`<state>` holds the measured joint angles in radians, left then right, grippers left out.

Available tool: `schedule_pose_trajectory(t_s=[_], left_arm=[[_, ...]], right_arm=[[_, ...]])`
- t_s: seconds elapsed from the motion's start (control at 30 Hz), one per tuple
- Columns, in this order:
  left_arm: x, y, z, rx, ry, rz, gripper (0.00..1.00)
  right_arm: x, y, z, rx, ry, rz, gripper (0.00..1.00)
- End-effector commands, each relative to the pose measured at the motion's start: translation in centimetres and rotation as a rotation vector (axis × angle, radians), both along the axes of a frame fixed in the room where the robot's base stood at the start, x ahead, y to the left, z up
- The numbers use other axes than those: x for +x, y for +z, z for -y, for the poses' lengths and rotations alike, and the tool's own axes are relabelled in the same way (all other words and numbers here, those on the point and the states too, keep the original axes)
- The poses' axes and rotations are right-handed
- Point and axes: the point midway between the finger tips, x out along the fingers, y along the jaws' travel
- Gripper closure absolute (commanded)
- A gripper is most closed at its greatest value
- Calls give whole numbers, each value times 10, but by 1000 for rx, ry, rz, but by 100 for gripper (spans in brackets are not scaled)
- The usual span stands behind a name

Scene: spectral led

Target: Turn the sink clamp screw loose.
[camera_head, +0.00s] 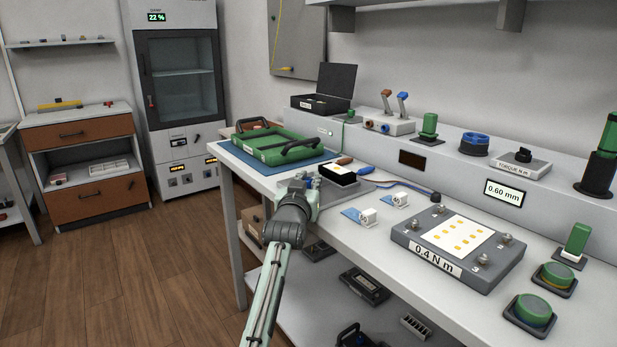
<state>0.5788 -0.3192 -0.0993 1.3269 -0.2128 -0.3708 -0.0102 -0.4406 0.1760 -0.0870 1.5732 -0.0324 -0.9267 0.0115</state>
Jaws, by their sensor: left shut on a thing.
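A grey block labelled "0.4 N m" (408,240), which looks like the sink clamp, lies on the bench. A white plate (450,232) with several small yellow squares is on its top. Metal screws stand around the plate, one at the back left (437,209), one at the right (505,239) and one at the front right (485,258). I cannot tell how tight they are. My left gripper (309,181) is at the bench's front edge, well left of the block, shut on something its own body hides. My right gripper is not in view.
A green tray with black handles (268,146) sits on a blue mat at the left end. A small black box (338,174) is close beside the gripper. Two white cubes (369,217) lie between gripper and block. Green round buttons (533,308) stand at the right.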

Motion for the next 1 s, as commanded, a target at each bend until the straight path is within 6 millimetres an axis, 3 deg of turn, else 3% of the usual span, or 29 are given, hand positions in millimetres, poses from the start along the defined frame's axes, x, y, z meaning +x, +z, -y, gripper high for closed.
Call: schedule_pose_trajectory(t_s=[0.57,0.6,0.77,1.0], left_arm=[[0,0,0,1,28,2,100],[0,1,0,1,28,2,79],[0,0,0,1,28,2,59],[0,0,0,0,28,1,57]], right_arm=[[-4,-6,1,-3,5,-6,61],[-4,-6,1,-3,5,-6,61],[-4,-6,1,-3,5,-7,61],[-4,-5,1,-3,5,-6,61]])
